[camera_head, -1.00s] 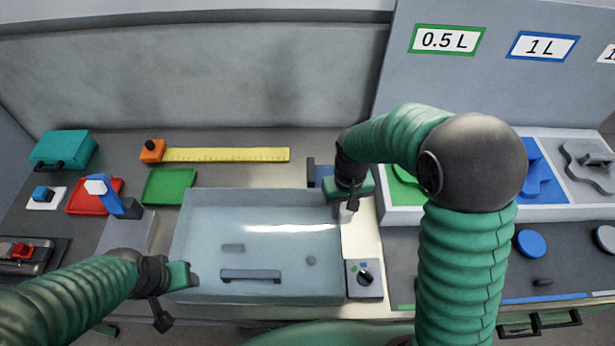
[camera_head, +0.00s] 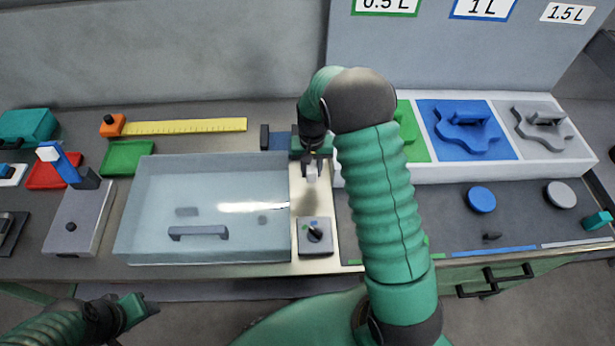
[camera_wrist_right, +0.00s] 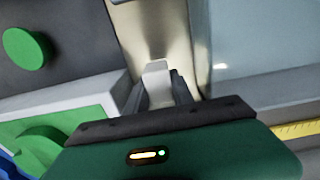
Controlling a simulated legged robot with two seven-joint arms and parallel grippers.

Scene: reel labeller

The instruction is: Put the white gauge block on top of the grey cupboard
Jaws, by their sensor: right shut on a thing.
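The white gauge block (camera_head: 312,173) is held in my right gripper (camera_head: 313,168), above the pale strip right of the clear bin. In the right wrist view the block (camera_wrist_right: 157,80) sits between the two dark fingers of the gripper (camera_wrist_right: 158,88), which are shut on it. My left gripper (camera_head: 143,308) is low at the left, in front of the bench edge and apart from things; its fingers are too unclear to read. I cannot pick out a grey cupboard with certainty in either view.
The clear bin (camera_head: 140,205) lies left of the block. A grey knob box (camera_head: 314,246) stands just in front of it. The white tray (camera_head: 470,172) with green, blue and grey shapes is to the right. A yellow ruler (camera_head: 185,127) lies behind the bin.

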